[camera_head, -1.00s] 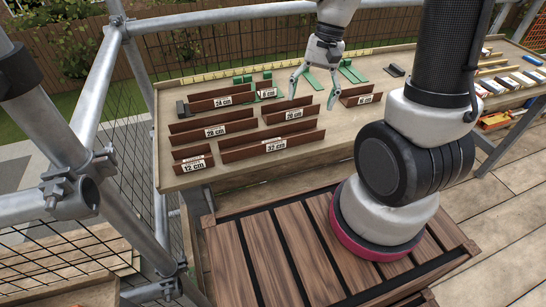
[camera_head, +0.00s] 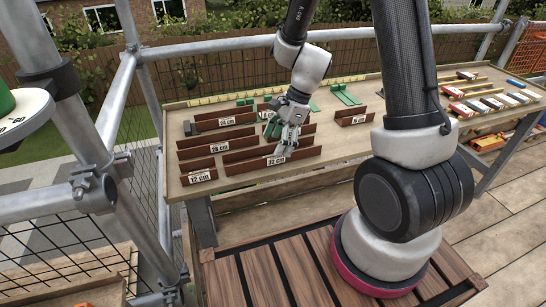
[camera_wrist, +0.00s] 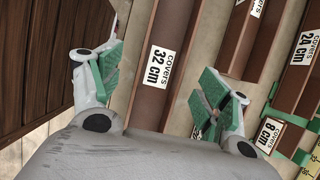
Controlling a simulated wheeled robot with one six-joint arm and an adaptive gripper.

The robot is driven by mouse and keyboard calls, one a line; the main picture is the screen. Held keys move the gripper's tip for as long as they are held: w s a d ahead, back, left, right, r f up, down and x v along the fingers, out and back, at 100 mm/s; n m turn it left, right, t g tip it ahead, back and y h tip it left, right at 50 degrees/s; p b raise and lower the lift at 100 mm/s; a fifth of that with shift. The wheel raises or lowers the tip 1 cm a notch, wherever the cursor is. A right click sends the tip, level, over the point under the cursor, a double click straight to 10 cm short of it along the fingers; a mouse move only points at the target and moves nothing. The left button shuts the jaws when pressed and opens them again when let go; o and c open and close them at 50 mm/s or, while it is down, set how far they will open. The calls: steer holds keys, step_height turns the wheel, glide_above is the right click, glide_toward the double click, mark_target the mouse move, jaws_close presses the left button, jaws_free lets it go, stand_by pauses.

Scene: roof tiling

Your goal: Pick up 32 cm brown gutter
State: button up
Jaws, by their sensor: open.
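The 32 cm brown gutter (camera_head: 240,167) lies in the front row of the wooden bench, its white "32 cm" label facing the front. In the wrist view the gutter (camera_wrist: 148,105) runs lengthwise between my two green-padded fingers. In the wrist view my gripper (camera_wrist: 160,82) has one finger on each side of the gutter, with gaps showing. I cannot tell how far the fingertips are above the bench.
Other brown gutters lie close by: the 12 cm (camera_head: 200,180) to the left, the 28 cm (camera_head: 205,158) behind left and the 24 cm (camera_head: 225,120) further back. A short gutter (camera_head: 355,117) and green parts (camera_head: 345,95) are to the right. Scaffold poles (camera_head: 140,80) stand at left.

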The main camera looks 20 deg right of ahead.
mark_target(273, 151)
steer(key=x, duration=0.4)
steer(key=shift+w, duration=0.15)
steer(key=c, duration=1.2)
steer(key=shift+c, duration=0.2)
